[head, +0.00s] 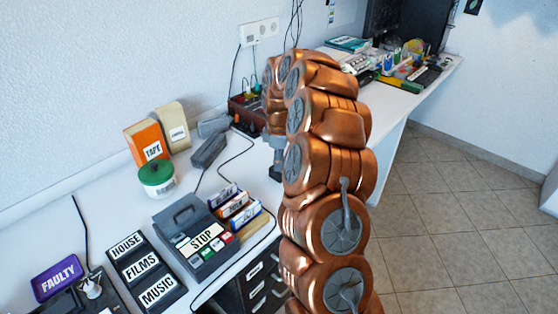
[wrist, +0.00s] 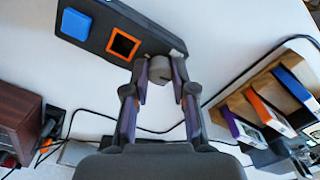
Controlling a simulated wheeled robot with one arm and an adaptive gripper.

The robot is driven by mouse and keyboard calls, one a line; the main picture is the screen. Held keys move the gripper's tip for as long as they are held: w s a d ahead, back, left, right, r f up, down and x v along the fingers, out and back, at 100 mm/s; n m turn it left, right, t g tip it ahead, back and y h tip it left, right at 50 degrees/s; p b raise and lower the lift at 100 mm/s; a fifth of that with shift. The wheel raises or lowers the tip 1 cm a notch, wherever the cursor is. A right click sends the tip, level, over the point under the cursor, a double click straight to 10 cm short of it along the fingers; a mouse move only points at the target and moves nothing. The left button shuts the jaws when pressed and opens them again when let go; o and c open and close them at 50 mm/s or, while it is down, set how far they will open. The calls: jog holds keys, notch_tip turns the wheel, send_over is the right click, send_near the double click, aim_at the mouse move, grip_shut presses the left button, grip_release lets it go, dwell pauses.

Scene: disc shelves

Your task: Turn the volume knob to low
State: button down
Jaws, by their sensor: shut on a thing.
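A grey round knob (wrist: 160,68) sits at the end of a dark grey panel (wrist: 92,38) in the wrist view. The panel also carries a blue square and an orange-framed dark square. My gripper (wrist: 160,80) is shut on the knob, with one finger on each side of it. Markings and a pointer on the knob do not show clearly, so its setting cannot be read. In the head view only a small dark part of my gripper (head: 277,165) shows beside my copper arm; the arm hides the knob and panel.
A dark red box (wrist: 20,125) with cables stands at the wrist view's left; boxed discs (wrist: 280,95) stand at its right. A black cable (wrist: 225,85) runs near my fingers.

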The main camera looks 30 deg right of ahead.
dwell(0.3)
jog(key=c, duration=0.9)
grip_release()
jog(key=shift+c, duration=0.2)
jog(key=shift+r, duration=0.1)
notch_tip(320, 180, up, 12)
dwell(0.3)
